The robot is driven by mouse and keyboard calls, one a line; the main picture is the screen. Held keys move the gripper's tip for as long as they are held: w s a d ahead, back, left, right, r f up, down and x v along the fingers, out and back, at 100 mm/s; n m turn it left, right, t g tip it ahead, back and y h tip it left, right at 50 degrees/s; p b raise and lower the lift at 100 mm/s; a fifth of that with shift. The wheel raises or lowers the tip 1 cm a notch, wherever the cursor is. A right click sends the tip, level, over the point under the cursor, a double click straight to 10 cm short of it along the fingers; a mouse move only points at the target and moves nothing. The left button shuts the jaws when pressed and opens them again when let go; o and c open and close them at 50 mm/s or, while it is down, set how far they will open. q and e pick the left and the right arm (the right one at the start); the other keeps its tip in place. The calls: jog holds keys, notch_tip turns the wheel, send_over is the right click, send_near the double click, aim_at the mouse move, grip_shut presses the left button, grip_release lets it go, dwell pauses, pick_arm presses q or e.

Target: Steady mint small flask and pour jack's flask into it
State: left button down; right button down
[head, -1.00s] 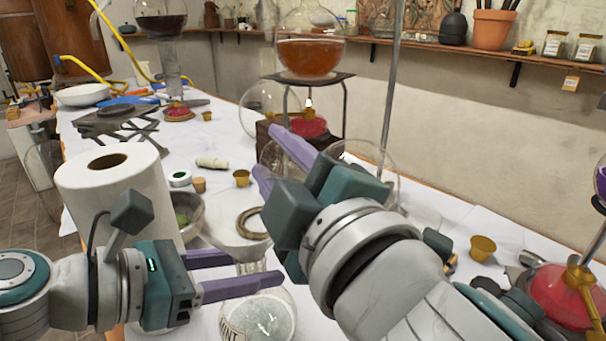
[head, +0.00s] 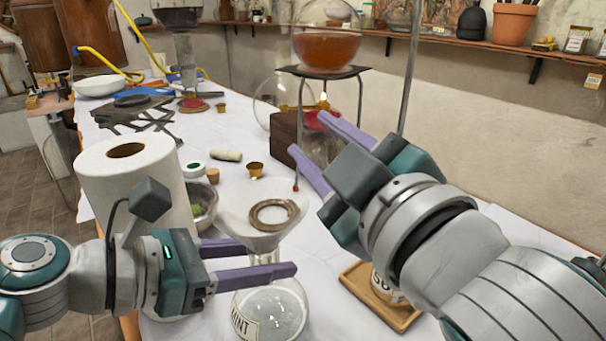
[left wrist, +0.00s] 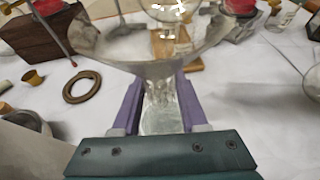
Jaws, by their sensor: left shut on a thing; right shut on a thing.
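The mint small flask (head: 270,312) is clear and round, with a MINT label, low in the middle of the head view. A wide clear funnel (head: 240,212) sits in its neck; its rim also shows in the left wrist view (left wrist: 150,68). My left gripper (head: 268,258) is shut around the neck, just below the funnel. My right gripper (head: 307,133) is higher, to the right of and beyond the funnel, apart from it. It is shut on clear glass, seemingly jack's flask (head: 323,149); its outline is faint, and its tilt and contents cannot be told.
A paper roll (head: 127,185) stands beside my left arm. A dark stand (head: 320,72) holds a flask of orange liquid (head: 327,48) behind my right gripper. A wooden tray (head: 362,300) with a labelled jar lies below my right arm. A brown ring (left wrist: 82,87) lies on the table.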

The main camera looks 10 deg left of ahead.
jog(key=shift+w+d+r+m, duration=0.1)
jog(key=shift+w+d+m, duration=0.1)
jog(key=shift+m, duration=0.2)
jog(key=shift+d, duration=0.1)
jog(key=shift+w+d+r+m, duration=0.15)
jog(key=shift+w+d+m, duration=0.15)
jog(key=shift+m, duration=0.65)
jog(key=shift+w+d+r+m, duration=0.15)
jog(key=shift+d+m, duration=0.25)
jog(key=shift+m, duration=0.55)
jog(key=shift+w+d+r+m, duration=0.1)
jog(key=shift+w+d+m, duration=0.1)
jog(key=shift+m, duration=0.5)
jog(key=shift+w+d+r+m, duration=0.1)
jog(key=shift+w+d+m, duration=0.05)
jog(key=shift+m, duration=0.55)
jog(key=shift+w+d+r+m, duration=0.1)
jog(key=shift+w+d+m, duration=0.1)
jog(key=shift+m, duration=0.5)
pick_arm(q)
jog(key=shift+c, duration=1.8)
grip_release()
pick_arm(e)
jog(key=shift+s, duration=0.1)
pick_arm(q)
jog(key=shift+s, duration=0.1)
jog(key=v, duration=1.2)
